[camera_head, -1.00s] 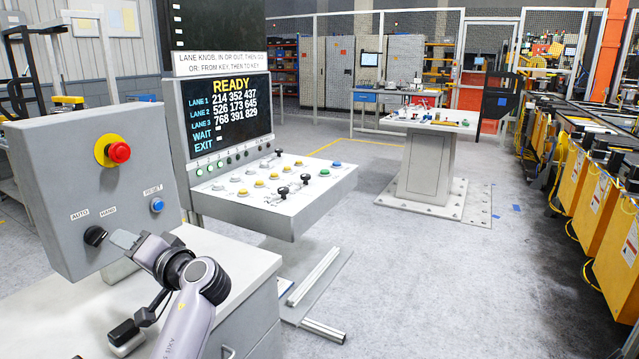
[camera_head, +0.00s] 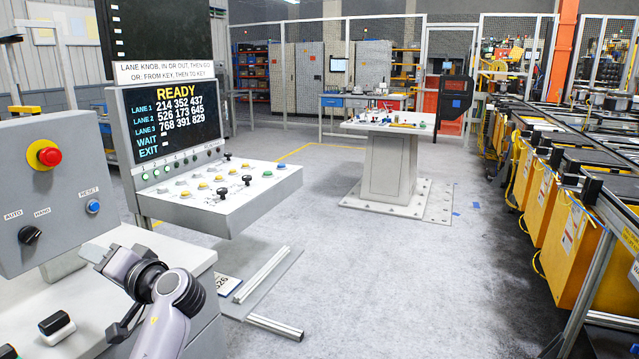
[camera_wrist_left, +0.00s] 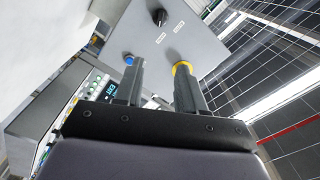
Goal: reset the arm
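My left gripper (camera_head: 92,254) is in front of the grey control box (camera_head: 60,215), low and to the right of its black AUTO/HAND knob (camera_head: 30,235), with a gap between them. The left wrist view shows its two fingers (camera_wrist_left: 157,88) spread apart with nothing between them. In that view the knob (camera_wrist_left: 159,17) lies beyond the fingertips, the blue RESET button (camera_wrist_left: 129,59) is near the left finger, and the yellow ring (camera_wrist_left: 181,68) of the red stop button is partly covered by the right finger. My right gripper is not in view.
A console with a screen (camera_head: 170,120) reading READY and a sloped panel of buttons and levers (camera_head: 215,195) stands right of the box. A worktable (camera_head: 390,125) stands farther back. Yellow machines (camera_head: 560,225) line the right side.

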